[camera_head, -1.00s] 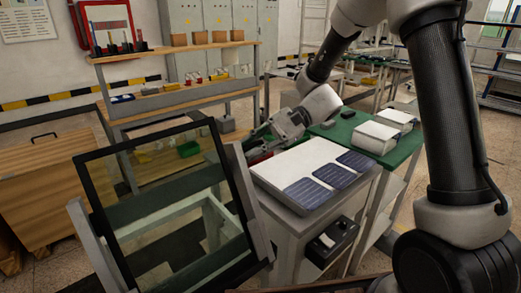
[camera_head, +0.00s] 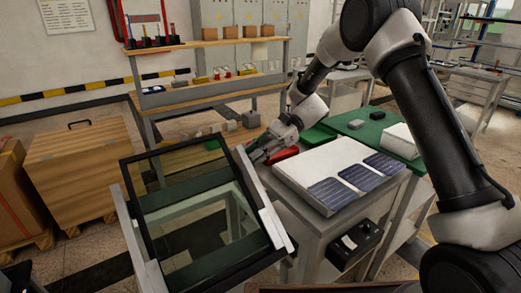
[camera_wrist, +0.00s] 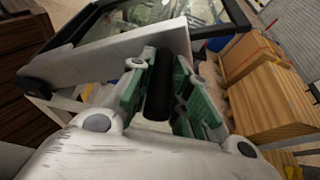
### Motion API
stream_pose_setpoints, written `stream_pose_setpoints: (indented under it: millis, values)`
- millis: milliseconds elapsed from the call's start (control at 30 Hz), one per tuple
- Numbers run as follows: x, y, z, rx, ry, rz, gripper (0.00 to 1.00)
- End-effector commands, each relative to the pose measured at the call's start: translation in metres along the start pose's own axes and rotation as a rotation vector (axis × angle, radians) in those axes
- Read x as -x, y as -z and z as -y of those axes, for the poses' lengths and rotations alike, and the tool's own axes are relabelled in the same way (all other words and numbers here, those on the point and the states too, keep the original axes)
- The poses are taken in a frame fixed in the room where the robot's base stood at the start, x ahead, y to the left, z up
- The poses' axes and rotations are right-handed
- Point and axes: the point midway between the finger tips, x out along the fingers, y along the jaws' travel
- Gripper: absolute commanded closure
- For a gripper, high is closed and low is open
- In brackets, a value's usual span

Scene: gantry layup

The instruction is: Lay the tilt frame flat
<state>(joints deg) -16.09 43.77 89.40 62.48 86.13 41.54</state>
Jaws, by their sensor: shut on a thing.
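The tilt frame (camera_head: 137,212) is a black rim around a clear glass pane, standing at a slant on a pale grey stand (camera_head: 262,200) in the left middle of the head view. Its black rim also shows at the top of the wrist view (camera_wrist: 214,30). My gripper (camera_head: 257,153) is at the frame's upper right side. In the wrist view, its green-padded fingers (camera_wrist: 160,85) are shut on a black round handle (camera_wrist: 158,92) beside a pale plate. How the handle joins the frame is hidden.
A grey cabinet (camera_head: 300,215) with a white top and dark solar cells (camera_head: 335,193) stands close right of the frame. A green table (camera_head: 365,128) is behind it. A wooden shelf bench (camera_head: 205,100) is at the back, and a wooden crate (camera_head: 80,170) at left.

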Motion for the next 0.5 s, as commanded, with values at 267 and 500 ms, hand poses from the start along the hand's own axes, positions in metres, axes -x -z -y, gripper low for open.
stream_pose_setpoints:
  millis: [267, 500]
  values:
    - [-0.012, 0.03, 0.02, -0.125, -0.052, -0.001, 1.0]
    - [-0.022, 0.055, 0.032, -0.227, -0.093, 0.0, 1.0]
